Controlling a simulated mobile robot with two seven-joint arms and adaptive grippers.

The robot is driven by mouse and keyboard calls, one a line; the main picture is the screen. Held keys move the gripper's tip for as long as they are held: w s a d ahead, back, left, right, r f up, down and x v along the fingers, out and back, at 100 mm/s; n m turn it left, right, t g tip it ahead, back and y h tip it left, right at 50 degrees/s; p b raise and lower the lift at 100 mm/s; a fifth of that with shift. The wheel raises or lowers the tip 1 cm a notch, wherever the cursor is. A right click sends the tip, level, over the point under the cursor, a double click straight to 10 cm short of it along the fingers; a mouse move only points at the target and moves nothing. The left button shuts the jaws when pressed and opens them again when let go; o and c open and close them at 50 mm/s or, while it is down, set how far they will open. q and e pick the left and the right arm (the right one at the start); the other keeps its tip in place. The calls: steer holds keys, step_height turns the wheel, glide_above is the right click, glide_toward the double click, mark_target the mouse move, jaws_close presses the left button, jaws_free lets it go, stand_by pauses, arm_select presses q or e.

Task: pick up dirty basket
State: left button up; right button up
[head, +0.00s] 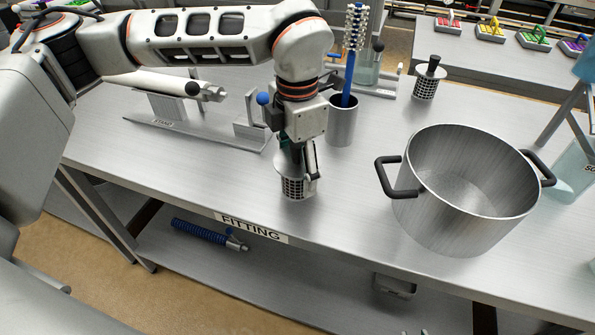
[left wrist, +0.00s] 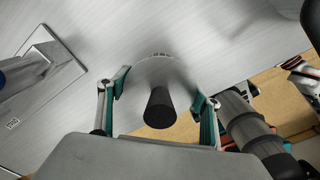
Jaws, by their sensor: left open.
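A small metal mesh basket (head: 293,188) stands upright near the front edge of the bench, above the FITTING label. My left gripper (head: 299,165) points down over it from above. In the left wrist view, the basket's black knob handle (left wrist: 158,108) lies between the two spread fingers of my left gripper (left wrist: 160,93); I cannot tell whether they touch it. The gripper hides the basket's top in the head view. A similar mesh basket (head: 426,87) with a black knob stands farther back on the right. I cannot tell dirt on either. My right gripper is not in view.
A large steel pot (head: 470,215) with black handles stands to the right. A metal cup (head: 342,125) with a blue-handled brush (head: 348,80) stands just behind my gripper. A metal stand (head: 200,130) lies back left. The bench front edge is close.

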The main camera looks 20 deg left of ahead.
arm_select(q)
steer(key=shift+f, duration=0.4)
steer(key=c, duration=0.8)
steer(key=shift+c, duration=0.3)
steer(key=shift+r, duration=0.15)
